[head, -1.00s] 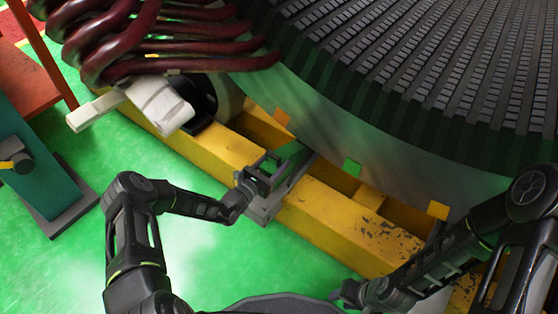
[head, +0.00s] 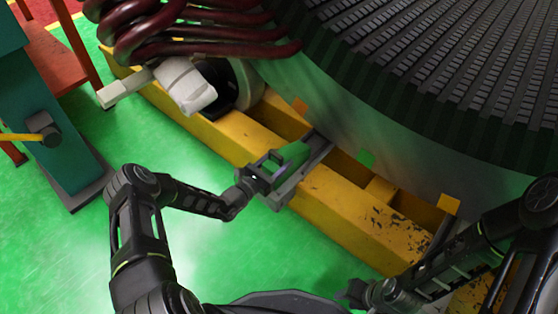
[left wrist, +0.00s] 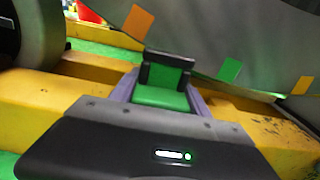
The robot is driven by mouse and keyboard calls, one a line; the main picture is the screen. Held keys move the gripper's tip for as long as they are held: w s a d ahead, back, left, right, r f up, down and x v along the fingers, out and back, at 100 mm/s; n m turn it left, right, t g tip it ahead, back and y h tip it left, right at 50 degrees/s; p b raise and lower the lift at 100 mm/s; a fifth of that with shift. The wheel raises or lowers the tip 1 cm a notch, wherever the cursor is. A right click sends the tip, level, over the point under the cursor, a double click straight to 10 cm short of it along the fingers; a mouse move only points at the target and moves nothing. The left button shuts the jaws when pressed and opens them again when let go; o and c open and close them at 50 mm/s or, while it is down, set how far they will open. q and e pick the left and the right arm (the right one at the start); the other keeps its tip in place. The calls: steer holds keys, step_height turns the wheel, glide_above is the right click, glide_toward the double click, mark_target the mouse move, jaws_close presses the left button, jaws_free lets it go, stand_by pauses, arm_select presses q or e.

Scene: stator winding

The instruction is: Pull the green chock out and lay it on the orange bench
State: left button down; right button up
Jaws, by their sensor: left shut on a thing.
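The green chock (head: 288,157) lies on a grey slide bracket that crosses the yellow beam below the big stator. My left gripper (head: 258,176) is shut on the chock's near end in the head view. The orange bench (head: 62,48) stands at the upper left, partly cut off. My right gripper (head: 354,294) is low in the head view, small and dark, its jaws unclear.
The yellow beam (head: 330,205) runs diagonally below the stator (head: 440,60). A white part (head: 185,85) and dark red coils (head: 190,35) lie between chock and bench. A teal cabinet (head: 55,150) stands at left.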

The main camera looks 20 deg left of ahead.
mark_target(268, 170)
arm_select(q)
steer(key=shift+c, duration=2.2)
jaws_free()
steer(key=shift+s, duration=0.1)
steer(key=p+v, duration=0.2)
steer(key=v, duration=0.4)
steer(key=shift+s+a+r, duration=0.1)
steer(key=shift+s, duration=0.15)
steer(key=shift+s+a+p, duration=0.2)
steer(key=shift+s+p, duration=0.1)
steer(key=shift+s, duration=0.2)
